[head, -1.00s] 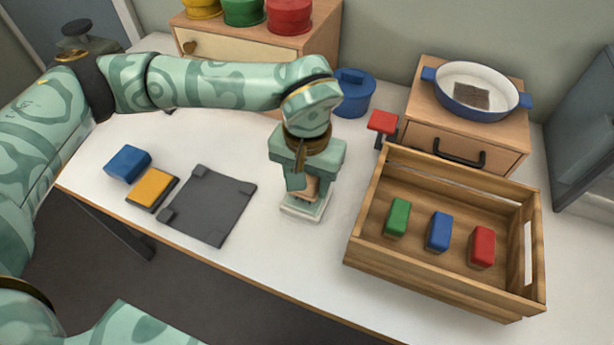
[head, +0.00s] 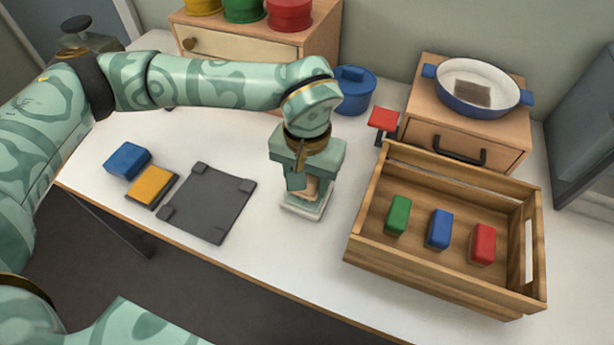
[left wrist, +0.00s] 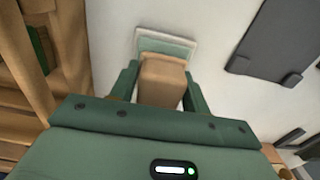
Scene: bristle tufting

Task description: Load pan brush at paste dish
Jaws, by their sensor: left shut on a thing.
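My left gripper (head: 306,188) is shut on a tan wooden block, which I take to be the pan brush (left wrist: 162,82); its block also shows in the head view (head: 312,189). The gripper points down over a small white-rimmed dish with pale green inside, the paste dish (head: 304,211). The dish also shows in the left wrist view (left wrist: 167,43), just beyond the block. The block's lower end is at or just above the dish; I cannot tell whether it touches. Bristles are hidden. My right gripper is not in view.
A wooden crate (head: 429,279) with green, blue and red blocks stands to the right. A dark mat (head: 208,203), a yellow-topped pad (head: 152,185) and a blue block (head: 127,160) lie left. A blue-rimmed pan (head: 463,103) with a brown patch sits on a wooden cabinet behind.

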